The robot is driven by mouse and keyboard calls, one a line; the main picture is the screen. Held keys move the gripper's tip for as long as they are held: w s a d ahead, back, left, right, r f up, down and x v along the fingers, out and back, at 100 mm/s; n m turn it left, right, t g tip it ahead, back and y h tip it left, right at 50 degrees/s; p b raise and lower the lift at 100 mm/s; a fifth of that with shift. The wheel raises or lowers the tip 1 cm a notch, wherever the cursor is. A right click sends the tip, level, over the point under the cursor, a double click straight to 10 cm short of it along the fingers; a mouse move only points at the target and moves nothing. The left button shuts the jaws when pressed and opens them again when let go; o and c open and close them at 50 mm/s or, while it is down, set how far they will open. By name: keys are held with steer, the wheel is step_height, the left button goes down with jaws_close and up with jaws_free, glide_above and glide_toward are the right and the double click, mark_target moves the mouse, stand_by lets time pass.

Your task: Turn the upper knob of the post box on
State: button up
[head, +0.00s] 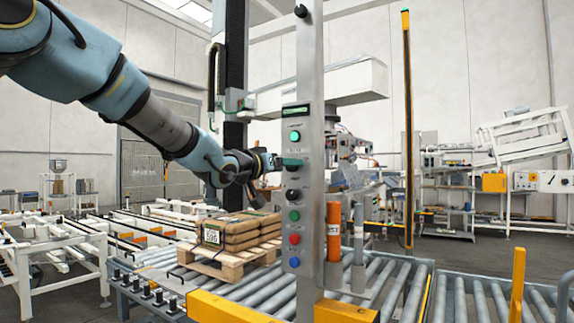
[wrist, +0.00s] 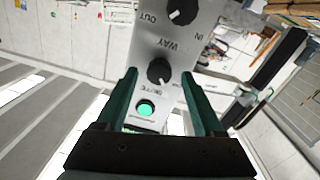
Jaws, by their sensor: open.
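The post box is a grey panel (head: 306,205) on an upright post, with a column of buttons and knobs. Its upper knob (wrist: 159,72) is black and sits between a lit green button (wrist: 146,108) and a lower black knob (wrist: 181,10) in the wrist view. My gripper (wrist: 159,80) is open, with one teal finger on each side of the upper knob. I cannot tell whether the fingers touch it. In the head view my gripper (head: 291,162) reaches the panel from the left and hides most of the upper knob. The lower knob (head: 292,194) shows below it.
Green (head: 294,215), red (head: 294,238) and blue (head: 294,262) buttons lie lower on the panel. An orange cylinder (head: 333,232) stands just right of the post.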

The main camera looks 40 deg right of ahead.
steer(key=shift+d, duration=0.6)
jaws_close()
